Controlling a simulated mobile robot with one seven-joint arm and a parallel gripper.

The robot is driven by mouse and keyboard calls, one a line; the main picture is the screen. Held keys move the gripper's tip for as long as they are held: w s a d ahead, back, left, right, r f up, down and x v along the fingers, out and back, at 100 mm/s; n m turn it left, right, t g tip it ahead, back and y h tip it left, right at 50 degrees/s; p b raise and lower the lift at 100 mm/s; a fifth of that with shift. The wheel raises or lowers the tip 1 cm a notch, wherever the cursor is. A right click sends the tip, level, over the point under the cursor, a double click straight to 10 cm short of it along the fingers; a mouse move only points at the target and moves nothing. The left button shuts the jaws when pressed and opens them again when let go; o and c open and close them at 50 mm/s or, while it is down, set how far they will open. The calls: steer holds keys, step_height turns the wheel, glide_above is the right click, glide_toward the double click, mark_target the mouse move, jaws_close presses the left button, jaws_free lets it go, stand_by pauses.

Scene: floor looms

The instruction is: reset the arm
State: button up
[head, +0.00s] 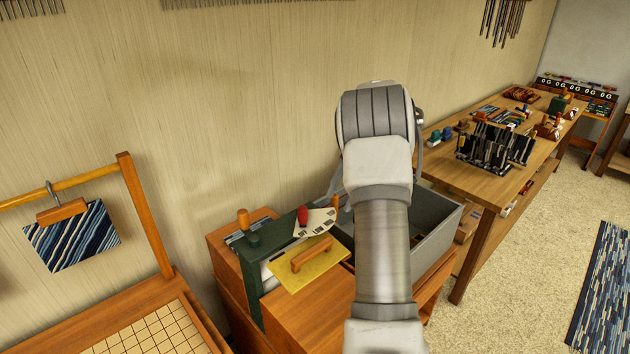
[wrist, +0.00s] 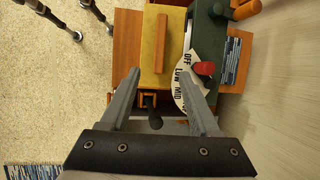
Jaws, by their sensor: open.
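My gripper (wrist: 162,64) is open in the wrist view, with its two grey fingers spread and nothing between the tips. It is above a wooden cabinet with a dark green device (head: 257,262). The device has a yellow plate (head: 330,257) with a wooden handle (head: 311,254), a red knob (head: 303,215) and a white dial marked OFF, LOW, MID (wrist: 186,82). In the head view my arm reaches forward over the cabinet and hides most of the gripper. I cannot tell the exact height of the fingers above the device.
A grey open bin (head: 437,240) stands right of the device, partly behind my arm. A long wooden table (head: 468,180) with many small items runs along the wall. A wooden frame with a hanging blue striped cloth (head: 72,237) is at left. Carpet lies open at right.

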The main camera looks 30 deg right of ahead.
steer(key=s+a+r+n+t+h, duration=0.1)
steer(key=s+a+r+n, duration=0.35)
steer(key=a+r, duration=0.35)
steer(key=s+a+r+n+h, duration=0.25)
steer(key=s+a+r, duration=0.25)
steer(key=a, duration=0.5)
steer(key=s+a+f+n+t+b, duration=0.1)
steer(key=s+a+n, duration=0.3)
steer(key=s, duration=0.4)
steer(key=s+a+f+n+t+h, duration=0.1)
steer(key=s+a+n+t, duration=0.1)
steer(key=s+a+n, duration=0.2)
steer(key=s+a, duration=0.2)
steer(key=s, duration=0.2)
steer(key=shift+t+b, duration=0.35)
steer(key=shift+t, duration=0.05)
